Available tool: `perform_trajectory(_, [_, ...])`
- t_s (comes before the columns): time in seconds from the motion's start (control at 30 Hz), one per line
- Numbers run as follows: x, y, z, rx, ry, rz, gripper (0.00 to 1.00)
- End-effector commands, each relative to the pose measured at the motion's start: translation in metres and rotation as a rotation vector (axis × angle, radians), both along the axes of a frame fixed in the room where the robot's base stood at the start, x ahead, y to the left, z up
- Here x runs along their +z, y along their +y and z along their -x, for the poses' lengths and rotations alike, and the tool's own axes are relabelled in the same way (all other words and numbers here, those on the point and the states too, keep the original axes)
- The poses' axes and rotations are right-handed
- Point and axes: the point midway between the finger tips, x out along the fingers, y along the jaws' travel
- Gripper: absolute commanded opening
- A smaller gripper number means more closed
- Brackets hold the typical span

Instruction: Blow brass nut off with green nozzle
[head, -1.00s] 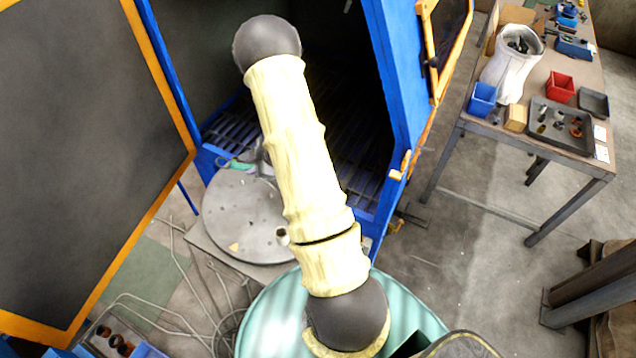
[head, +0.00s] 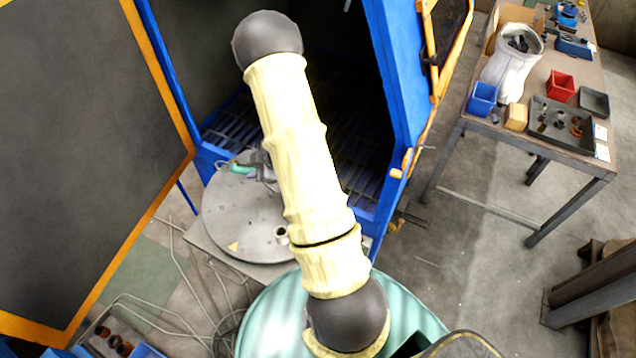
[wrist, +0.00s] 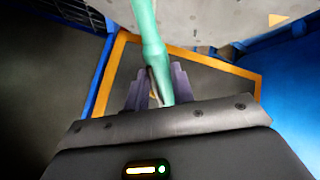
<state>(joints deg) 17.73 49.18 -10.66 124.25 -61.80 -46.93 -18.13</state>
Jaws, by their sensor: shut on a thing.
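The green nozzle (wrist: 147,30) runs between the two fingers of my gripper (wrist: 158,88) in the wrist view, and the gripper is shut on it. In the head view the green nozzle (head: 243,169) shows at the far part of the round grey turntable (head: 235,220), left of my arm. My gripper (head: 264,172) is partly hidden by the arm there. A small ring-shaped piece (head: 282,234) lies near the turntable's right edge, close beside my sleeve; it may be the brass nut, but I cannot tell for sure.
The blue blast cabinet (head: 400,90) stands open behind the turntable, with a slatted floor inside. Its door (head: 90,130) is swung out at left. A teal drum (head: 265,320) is in front. A workbench (head: 560,150) with bins stands at right. Hoses lie on the floor at left.

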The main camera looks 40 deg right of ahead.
Motion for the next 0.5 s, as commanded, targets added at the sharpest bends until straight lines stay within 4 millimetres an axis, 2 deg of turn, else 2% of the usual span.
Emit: perform_trajectory(0.5, [0.001,-0.0028,-0.006,0.0,0.0,0.0,0.0])
